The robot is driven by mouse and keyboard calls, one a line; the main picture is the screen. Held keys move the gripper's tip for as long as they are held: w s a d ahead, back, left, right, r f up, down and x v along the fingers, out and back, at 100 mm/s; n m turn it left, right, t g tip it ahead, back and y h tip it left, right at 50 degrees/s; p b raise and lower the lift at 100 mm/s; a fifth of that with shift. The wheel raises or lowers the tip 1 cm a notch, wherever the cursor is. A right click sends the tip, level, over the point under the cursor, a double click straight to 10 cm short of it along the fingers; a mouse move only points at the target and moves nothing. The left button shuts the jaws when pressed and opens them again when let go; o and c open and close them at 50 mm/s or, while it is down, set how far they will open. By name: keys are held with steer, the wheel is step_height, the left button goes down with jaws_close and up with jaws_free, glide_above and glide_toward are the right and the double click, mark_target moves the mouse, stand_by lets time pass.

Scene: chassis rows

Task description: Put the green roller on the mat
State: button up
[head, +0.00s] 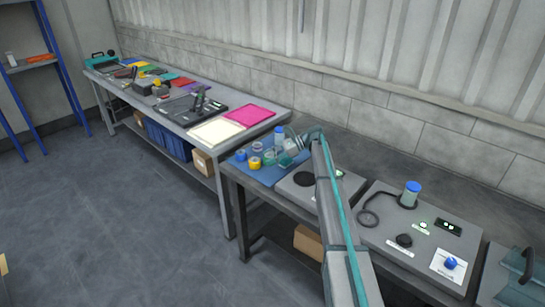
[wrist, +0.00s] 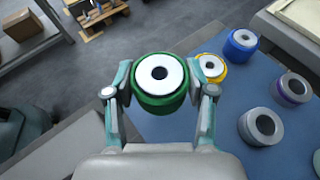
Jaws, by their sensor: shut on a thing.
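My gripper (wrist: 160,82) is shut on the green roller (wrist: 158,104), one finger on each side of it. The roller's white end with a dark hole faces the wrist camera. The blue mat (wrist: 236,92) lies to the right of and below the roller in the wrist view. The held roller overlaps the mat's left part in the picture; I cannot tell if it touches it. In the head view the mat (head: 268,179) lies at the near table's left end, with my gripper (head: 291,146) over its right side, partly hiding it.
Several other rollers stand on the mat: yellow (wrist: 212,68), blue (wrist: 240,45), purple-banded (wrist: 293,88) and grey (wrist: 262,127). A bare mat area lies between them and my gripper. A long table (head: 180,120) with coloured sheets is at left.

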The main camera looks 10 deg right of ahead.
steer(key=shift+f+b, duration=2.05)
steer(key=shift+f, duration=1)
